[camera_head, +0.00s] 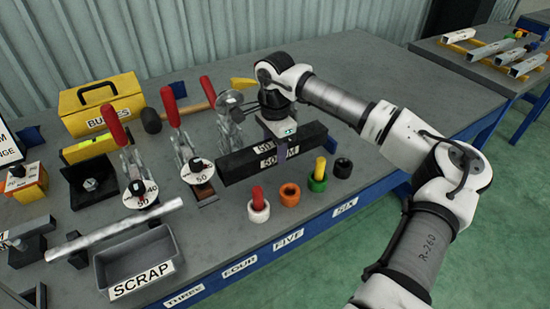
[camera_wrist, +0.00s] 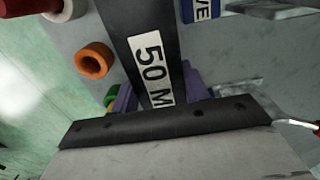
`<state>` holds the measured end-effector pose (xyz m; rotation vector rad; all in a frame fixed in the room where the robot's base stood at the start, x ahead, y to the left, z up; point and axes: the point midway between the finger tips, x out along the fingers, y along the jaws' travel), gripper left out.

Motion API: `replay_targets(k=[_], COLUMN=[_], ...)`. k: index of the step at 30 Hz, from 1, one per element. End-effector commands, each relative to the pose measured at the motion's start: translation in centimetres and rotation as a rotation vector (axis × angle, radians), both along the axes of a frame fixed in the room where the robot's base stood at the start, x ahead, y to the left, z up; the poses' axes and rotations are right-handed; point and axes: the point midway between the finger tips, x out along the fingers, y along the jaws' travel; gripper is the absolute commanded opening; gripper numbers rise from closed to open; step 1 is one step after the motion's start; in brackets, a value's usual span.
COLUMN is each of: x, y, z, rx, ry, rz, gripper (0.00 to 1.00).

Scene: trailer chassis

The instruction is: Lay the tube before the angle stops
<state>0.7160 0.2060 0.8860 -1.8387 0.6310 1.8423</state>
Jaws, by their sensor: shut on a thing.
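My gripper (camera_head: 281,152) has purple fingers shut on a long black square tube (camera_head: 237,168) labelled "50 M…". The tube is roughly level, close to the bench top behind the coloured rings; whether it touches the bench is unclear. In the wrist view the tube (camera_wrist: 135,25) runs away between the purple fingers (camera_wrist: 155,95), its label facing the camera. A black angle piece with a bolt (camera_head: 75,192) stands on the left of the bench, apart from the tube. I cannot tell for certain which parts are the angle stops.
Red-handled toggle clamps (camera_head: 127,160) with numbered discs stand left of the tube. A silver tube (camera_head: 115,230) lies by the grey scrap tray (camera_head: 103,265). A yellow box (camera_head: 100,105) stands behind. The bench's right is clear.

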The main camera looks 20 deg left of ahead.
Motion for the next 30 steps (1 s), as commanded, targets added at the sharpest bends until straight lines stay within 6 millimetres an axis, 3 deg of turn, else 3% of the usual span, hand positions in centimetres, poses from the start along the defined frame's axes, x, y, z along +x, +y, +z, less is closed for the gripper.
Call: replay_targets(k=[5,13,25,26,30], x=[0.0,0.0,0.0,0.0,0.0], y=[0.0,0.0,0.0,0.0,0.0], z=[-0.8,-4.2,-4.9,-5.0,-4.9], rx=[0.001,0.001,0.001,-0.001,0.000], ry=[-0.001,0.000,-0.002,-0.001,0.000], rz=[-0.001,-0.001,-0.001,-0.001,-0.001], gripper=[0.00,0.00,0.00,0.47,0.65])
